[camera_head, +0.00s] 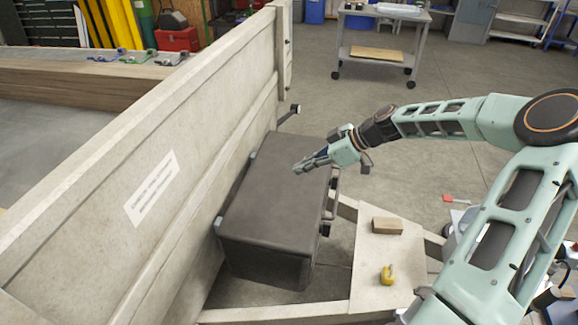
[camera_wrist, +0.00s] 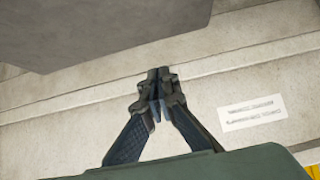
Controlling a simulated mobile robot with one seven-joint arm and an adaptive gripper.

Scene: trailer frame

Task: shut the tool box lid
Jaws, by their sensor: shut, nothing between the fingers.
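The tool box (camera_head: 270,262) is a dark grey box standing against the inner side of the pale trailer wall. Its lid (camera_head: 268,200) lies down flat over the box; I cannot tell whether a thin gap is left at the rim. Hinges show on the wall side, and a handle and latches on the right side. My gripper (camera_head: 298,170) is shut and empty, over the far part of the lid in the head view; its height above the lid is unclear. In the wrist view my gripper (camera_wrist: 158,85) points toward the wall, with a dark grey part of the tool box (camera_wrist: 90,25) at upper left.
The trailer wall (camera_head: 95,215) with a white label rises left of the box. A wooden block (camera_head: 387,226) and a yellow tape measure (camera_head: 387,275) lie on the frame plate to the right. A wheeled cart (camera_head: 375,55) stands far behind on open floor.

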